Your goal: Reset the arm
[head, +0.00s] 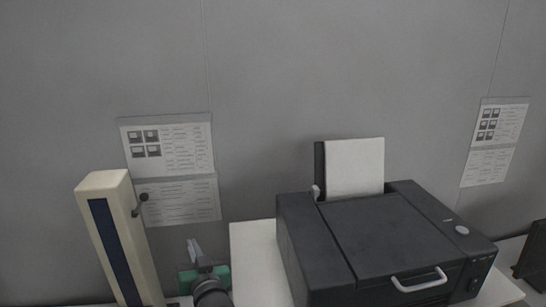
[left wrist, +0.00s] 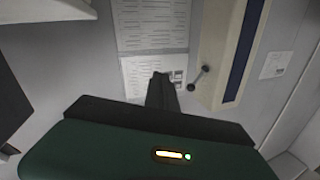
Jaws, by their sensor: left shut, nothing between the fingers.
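My left gripper (head: 195,252) shows at the bottom of the head view, between the cream column machine and the printer. Its fingers point up toward the wall and it holds nothing. In the left wrist view the gripper's fingers (left wrist: 161,90) are together in front of the wall papers, with the green gripper body below them. My right gripper is not in either view.
A black printer (head: 350,240) with white paper (head: 355,168) stands on a white table (head: 255,250) at right. A cream column machine (head: 105,185) with a dark lever stands at left. Instruction sheets (head: 170,150) hang on the grey wall. A dark object (head: 533,255) sits at the far right.

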